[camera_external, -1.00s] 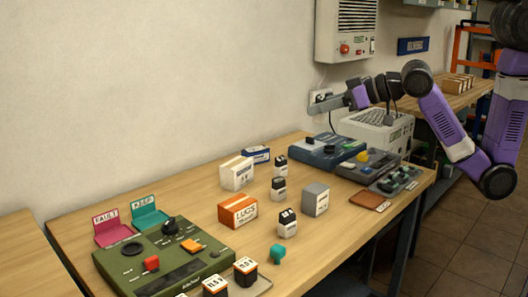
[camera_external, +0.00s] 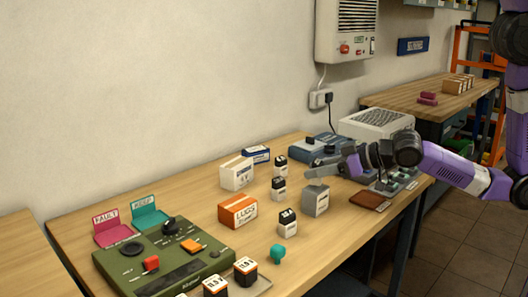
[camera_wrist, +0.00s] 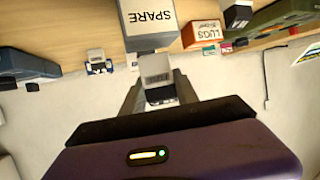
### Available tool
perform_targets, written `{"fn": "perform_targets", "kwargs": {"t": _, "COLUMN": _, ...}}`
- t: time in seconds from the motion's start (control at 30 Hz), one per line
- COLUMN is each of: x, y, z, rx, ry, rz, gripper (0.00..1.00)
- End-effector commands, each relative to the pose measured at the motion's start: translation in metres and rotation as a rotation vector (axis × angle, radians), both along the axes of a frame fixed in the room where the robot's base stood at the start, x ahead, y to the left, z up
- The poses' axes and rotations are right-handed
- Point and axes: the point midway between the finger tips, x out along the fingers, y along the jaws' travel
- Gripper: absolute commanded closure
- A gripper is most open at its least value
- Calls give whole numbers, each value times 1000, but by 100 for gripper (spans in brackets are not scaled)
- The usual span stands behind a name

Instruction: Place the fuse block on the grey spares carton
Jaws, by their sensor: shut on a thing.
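The grey spares carton (camera_external: 316,204) stands on the workbench right of the orange-and-white lugs box. It also shows at the top of the wrist view, lettered SPARE (camera_wrist: 151,17). My gripper (camera_external: 318,174) is low over the carton, reaching in from the right. In the wrist view my gripper (camera_wrist: 158,88) is shut on the fuse block (camera_wrist: 156,69), a small pale grey block with a dark lower part. The block appears just below the carton in that picture; I cannot tell whether they touch. In the external view I cannot clearly make out the block.
The lugs box (camera_external: 238,211), white carton (camera_external: 236,174) and small black-and-white blocks (camera_external: 287,223) stand left of the carton. A brown pad (camera_external: 370,201) lies to its right. Blue equipment (camera_external: 318,149) is behind. A teal knob (camera_external: 278,253) stands in front.

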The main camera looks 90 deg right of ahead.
Motion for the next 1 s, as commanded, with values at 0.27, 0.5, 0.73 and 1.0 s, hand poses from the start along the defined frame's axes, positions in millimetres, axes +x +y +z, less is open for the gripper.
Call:
{"fn": "perform_targets", "kwargs": {"t": 0.27, "x": 0, "y": 0, "z": -11, "rx": 1, "ry": -1, "rz": 1, "gripper": 100}}
{"fn": "perform_targets", "kwargs": {"t": 0.5, "x": 0, "y": 0, "z": -15, "rx": 1, "ry": -1, "rz": 1, "gripper": 100}}
{"fn": "perform_targets", "kwargs": {"t": 0.73, "x": 0, "y": 0, "z": -15, "rx": 1, "ry": 0, "rz": 0, "gripper": 42}}
{"fn": "perform_targets", "kwargs": {"t": 1.0, "x": 0, "y": 0, "z": -11, "rx": 0, "ry": -1, "rz": 0, "gripper": 42}}
